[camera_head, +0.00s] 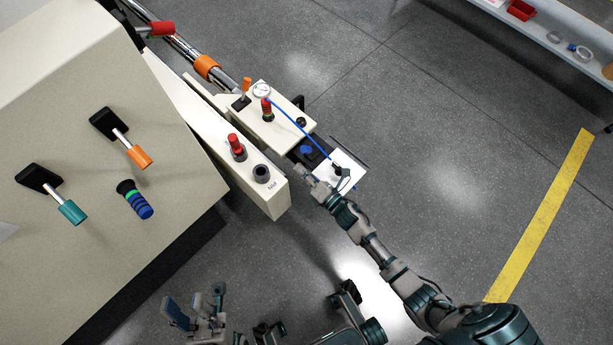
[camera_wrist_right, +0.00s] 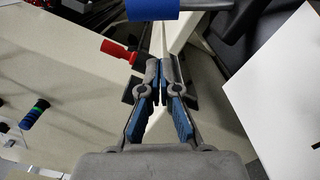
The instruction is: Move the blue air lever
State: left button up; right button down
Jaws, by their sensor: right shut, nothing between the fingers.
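The blue air lever (camera_head: 306,150) shows as a small blue handle at the end of the cream panel unit, partly hidden beside my right gripper. In the right wrist view its blue cylindrical grip (camera_wrist_right: 165,9) is at the top edge, beyond the fingertips and apart from them. My right gripper (camera_head: 303,174) is just below the lever in the head view. Its fingertips (camera_wrist_right: 163,66) are together with nothing between them. My left gripper (camera_head: 196,302) is at the bottom left, away from the lever, with its fingers apart and empty.
A cream cabinet (camera_head: 60,110) on the left carries an orange-handled lever (camera_head: 138,156), a teal-handled lever (camera_head: 71,212) and a ringed blue knob (camera_head: 139,206). A red handle (camera_head: 234,141) stands on the narrow panel. A white plate (camera_head: 346,164) lies right of my right gripper.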

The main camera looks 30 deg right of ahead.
aim_at(308, 151)
jog(key=shift+w+d+r, duration=0.35)
jog(key=shift+d+r, duration=0.1)
jog(key=shift+d, duration=0.1)
jog(key=shift+w+d+r, duration=0.3)
jog(key=shift+d+r, duration=0.15)
jog(key=shift+d, duration=0.1)
